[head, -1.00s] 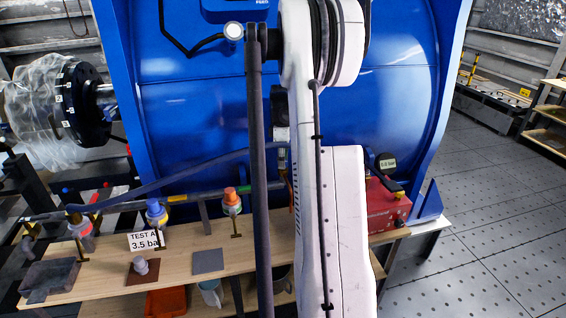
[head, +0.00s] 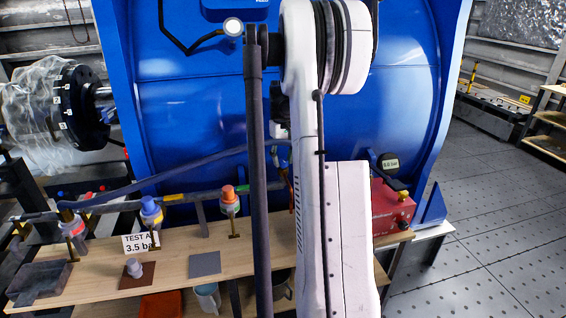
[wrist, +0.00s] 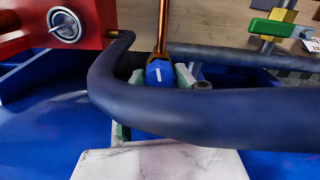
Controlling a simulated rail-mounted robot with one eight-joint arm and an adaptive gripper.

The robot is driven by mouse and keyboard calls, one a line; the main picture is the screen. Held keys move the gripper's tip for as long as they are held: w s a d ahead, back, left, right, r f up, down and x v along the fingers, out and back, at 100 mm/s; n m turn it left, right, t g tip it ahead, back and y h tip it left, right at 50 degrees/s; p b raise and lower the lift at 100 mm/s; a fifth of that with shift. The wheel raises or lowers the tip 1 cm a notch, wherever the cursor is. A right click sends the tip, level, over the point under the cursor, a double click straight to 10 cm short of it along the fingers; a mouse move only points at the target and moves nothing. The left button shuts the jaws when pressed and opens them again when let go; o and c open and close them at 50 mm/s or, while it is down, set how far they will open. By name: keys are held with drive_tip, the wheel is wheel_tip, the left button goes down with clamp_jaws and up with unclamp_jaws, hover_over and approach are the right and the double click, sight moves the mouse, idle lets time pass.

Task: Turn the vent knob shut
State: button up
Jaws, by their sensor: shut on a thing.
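A blue knob (wrist: 160,75) with a white mark on its face shows in the wrist view, at the end of a copper-coloured stem. My gripper (wrist: 158,80) is shut on it, with pale green finger pads on either side. A thick dark hose (wrist: 220,115) crosses in front and hides the lower part of the fingers. In the head view my arm hides the knob and most of my gripper.
A red box (head: 390,208) with a gauge (head: 388,163) stands at the bench's right end. A blue-topped valve (head: 151,208) and an orange-topped valve (head: 229,198) stand left along the wooden bench (head: 180,263). The big blue housing (head: 200,110) rises behind.

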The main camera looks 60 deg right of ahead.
sight(283, 160)
drive_tip(key=shift+m+b, duration=0.3)
drive_tip(key=shift+m, duration=1)
drive_tip(key=o, duration=1.1)
wheel_tip(283, 160, up, 12)
drive_tip(key=shift+r, duration=0.1)
